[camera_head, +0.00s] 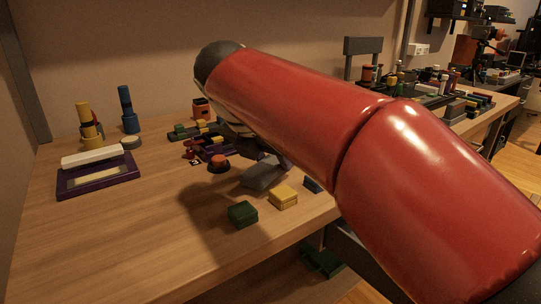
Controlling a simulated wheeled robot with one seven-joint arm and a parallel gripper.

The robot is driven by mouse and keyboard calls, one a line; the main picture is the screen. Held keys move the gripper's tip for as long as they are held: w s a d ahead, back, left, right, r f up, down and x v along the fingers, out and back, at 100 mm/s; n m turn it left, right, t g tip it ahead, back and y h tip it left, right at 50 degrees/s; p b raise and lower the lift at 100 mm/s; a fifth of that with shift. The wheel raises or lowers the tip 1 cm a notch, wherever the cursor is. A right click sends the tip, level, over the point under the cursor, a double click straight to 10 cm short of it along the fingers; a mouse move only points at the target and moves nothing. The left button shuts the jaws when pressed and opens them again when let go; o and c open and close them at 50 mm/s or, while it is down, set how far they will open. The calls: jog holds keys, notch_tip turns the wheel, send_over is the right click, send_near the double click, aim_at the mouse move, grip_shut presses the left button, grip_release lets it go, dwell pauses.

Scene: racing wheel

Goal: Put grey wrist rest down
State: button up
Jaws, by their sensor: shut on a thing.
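The grey wrist rest (262,174) is a long grey block at the middle of the wooden table, just under my red arm. My gripper (284,161) is mostly hidden behind the arm; only a dark part shows at the far right end of the wrist rest. It is shut on the wrist rest. The wrist rest is low over the table; I cannot tell whether it touches the surface.
A yellow block (283,197) and a green block (243,214) lie just in front. A red-topped round button (218,164) is to the left. A purple tray (98,178) with a white bar stands far left. The front left table (110,240) is clear.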

jog(key=shift+f+b, duration=0.3)
jog(key=shift+f, duration=0.3)
jog(key=o, duration=1.2)
jog(key=shift+c, duration=0.2)
